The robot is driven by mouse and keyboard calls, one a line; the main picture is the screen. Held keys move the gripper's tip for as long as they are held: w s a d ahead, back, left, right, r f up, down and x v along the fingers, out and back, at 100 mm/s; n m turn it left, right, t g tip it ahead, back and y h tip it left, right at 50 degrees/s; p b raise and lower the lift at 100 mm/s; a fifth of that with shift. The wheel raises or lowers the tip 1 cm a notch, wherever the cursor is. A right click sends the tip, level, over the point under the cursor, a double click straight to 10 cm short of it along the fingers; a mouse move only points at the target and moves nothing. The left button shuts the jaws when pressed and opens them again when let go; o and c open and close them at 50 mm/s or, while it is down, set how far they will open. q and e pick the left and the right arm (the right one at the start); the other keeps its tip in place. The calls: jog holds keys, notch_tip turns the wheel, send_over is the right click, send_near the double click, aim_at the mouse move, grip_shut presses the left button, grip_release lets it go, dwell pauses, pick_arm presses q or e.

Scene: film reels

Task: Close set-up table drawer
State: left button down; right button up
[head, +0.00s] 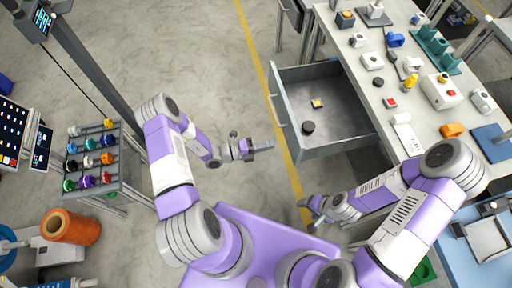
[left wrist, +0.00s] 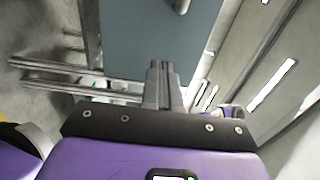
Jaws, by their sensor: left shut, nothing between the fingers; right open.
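The set-up table (head: 370,60) stands on the right in the head view. Its grey drawer (head: 338,122) is pulled out to the left, with a small dark round part (head: 308,127) and a small yellow-and-white part (head: 317,103) inside. A handle (head: 273,110) runs along the drawer's outer left face. My left gripper (head: 271,146) is shut and empty, close to the lower end of that face; I cannot tell whether it touches. In the left wrist view its fingers (left wrist: 165,75) are together, before a blue-grey panel (left wrist: 150,30). My right gripper (head: 312,212) is open, below the drawer in the picture.
The tabletop holds several parts, including a yellow piece (head: 409,82) and an orange one (head: 453,129). A rack of coloured spools (head: 90,160) and an orange reel (head: 70,227) are on the left. The floor (head: 200,60) left of the drawer is clear.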

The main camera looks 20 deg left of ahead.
aim_at(292, 140)
pick_arm(q)
jog(key=b+x, duration=0.1)
jog(key=x, duration=0.5)
jog(key=shift+w+d, duration=0.15)
jog(key=shift+d, duration=0.05)
